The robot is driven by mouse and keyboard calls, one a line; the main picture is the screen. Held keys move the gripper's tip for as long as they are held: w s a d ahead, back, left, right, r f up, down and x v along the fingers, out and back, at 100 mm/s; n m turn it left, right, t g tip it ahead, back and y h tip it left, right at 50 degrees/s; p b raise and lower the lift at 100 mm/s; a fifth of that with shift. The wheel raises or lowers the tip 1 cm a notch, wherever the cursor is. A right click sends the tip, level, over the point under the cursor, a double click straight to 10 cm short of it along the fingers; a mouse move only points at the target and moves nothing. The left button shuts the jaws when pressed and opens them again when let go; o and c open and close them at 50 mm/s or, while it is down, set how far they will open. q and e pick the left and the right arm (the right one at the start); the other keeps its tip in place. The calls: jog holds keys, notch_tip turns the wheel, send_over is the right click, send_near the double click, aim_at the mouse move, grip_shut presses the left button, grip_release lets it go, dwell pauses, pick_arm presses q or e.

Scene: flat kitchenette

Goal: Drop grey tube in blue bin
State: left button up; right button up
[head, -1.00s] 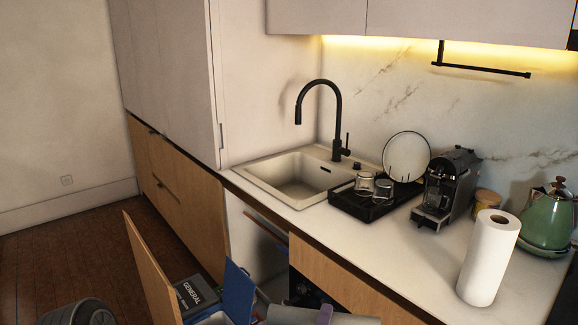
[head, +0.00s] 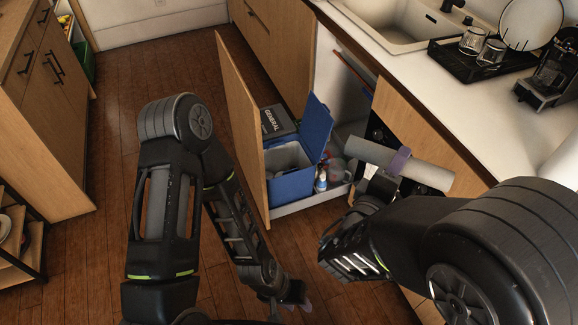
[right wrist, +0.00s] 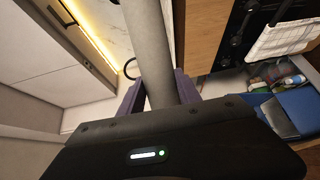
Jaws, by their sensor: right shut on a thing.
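The grey tube (head: 425,174) is held roughly level in my right gripper (head: 397,162), whose purple fingers close around its middle. In the right wrist view the tube (right wrist: 150,45) stretches away between the purple fingers (right wrist: 158,97). The blue bin (head: 292,188) stands in the pulled-out cabinet drawer, its blue lid (head: 316,127) raised and its grey inside showing. The tube is to the right of the bin, apart from it. The bin also shows at the right of the right wrist view (right wrist: 301,108). My left gripper (head: 300,298) hangs low over the floor; its fingers are too small to judge.
The wooden drawer front (head: 243,130) stands upright left of the bin. A dark box marked GENERAL (head: 278,120) is behind it, and bottles (head: 321,181) sit beside it. The counter (head: 420,85) edge runs behind the tube. Open wooden floor (head: 110,190) lies left.

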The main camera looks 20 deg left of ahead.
dwell(0.4)
jog(key=s+d+f+m+g+h, duration=0.2)
jog(key=d+f+m+g+h, duration=0.3)
jog(key=d, duration=0.8)
notch_tip(320, 180, down, 5)
jog(key=m+h, duration=0.1)
jog(key=h, duration=0.2)
jog(key=shift+m+g+h, duration=0.4)
jog(key=shift+a, duration=0.1)
